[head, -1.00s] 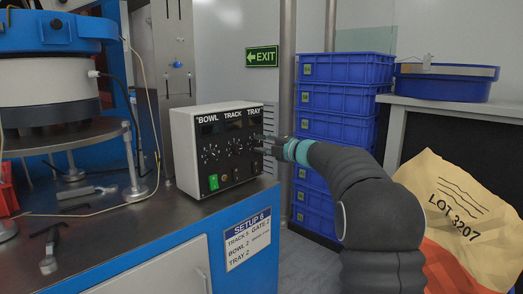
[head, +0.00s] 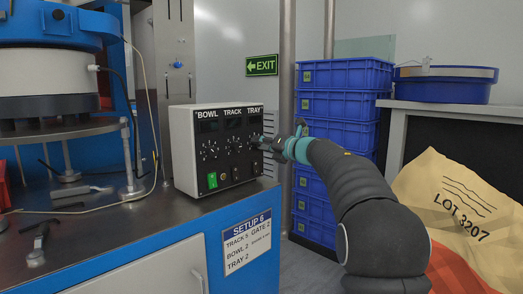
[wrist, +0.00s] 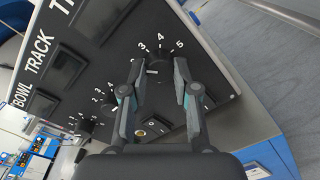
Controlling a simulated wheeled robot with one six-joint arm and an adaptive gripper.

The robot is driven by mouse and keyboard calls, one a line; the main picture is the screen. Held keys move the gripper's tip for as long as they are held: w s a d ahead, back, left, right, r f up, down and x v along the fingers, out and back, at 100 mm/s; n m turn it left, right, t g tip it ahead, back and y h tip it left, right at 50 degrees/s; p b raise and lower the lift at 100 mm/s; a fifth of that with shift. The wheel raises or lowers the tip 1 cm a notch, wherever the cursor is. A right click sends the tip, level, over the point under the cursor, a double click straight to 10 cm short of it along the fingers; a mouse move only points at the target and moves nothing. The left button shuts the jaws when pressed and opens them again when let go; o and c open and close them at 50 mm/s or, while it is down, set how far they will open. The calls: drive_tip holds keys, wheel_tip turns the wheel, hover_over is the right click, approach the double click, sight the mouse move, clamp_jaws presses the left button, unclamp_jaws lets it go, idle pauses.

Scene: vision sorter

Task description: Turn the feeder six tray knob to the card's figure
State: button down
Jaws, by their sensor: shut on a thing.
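The control box (head: 184,152) stands on the bench corner, with dials labelled BOWL, TRACK and TRAY. The setup card (head: 247,240) on the bench front reads SETUP 6, with TRACK 5, GATE 2, BOWL 2 and TRAY 2. My gripper (head: 264,143) is at the right-hand TRAY dial. In the wrist view my gripper (wrist: 160,70) is shut on the dark tray knob (wrist: 159,64), one finger on each side. Figures 3, 4 and 5 show around it; the lower figures are hidden by a finger. I cannot read the knob's pointer.
A green switch (head: 212,180) is low on the panel. Stacked blue crates (head: 345,105) stand behind my arm, and a LOT 3207 sack (head: 465,205) is at right.

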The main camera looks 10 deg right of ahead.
drive_tip(key=shift+a+f+n, duration=0.1)
drive_tip(key=shift+n, duration=0.4)
drive_tip(key=shift+b, duration=0.3)
drive_tip(key=c, duration=0.9)
unclamp_jaws()
drive_tip(key=shift+a, duration=0.1)
drive_tip(key=shift+o, duration=0.2)
drive_tip(key=shift+d, duration=0.2)
drive_tip(key=v, duration=1.2)
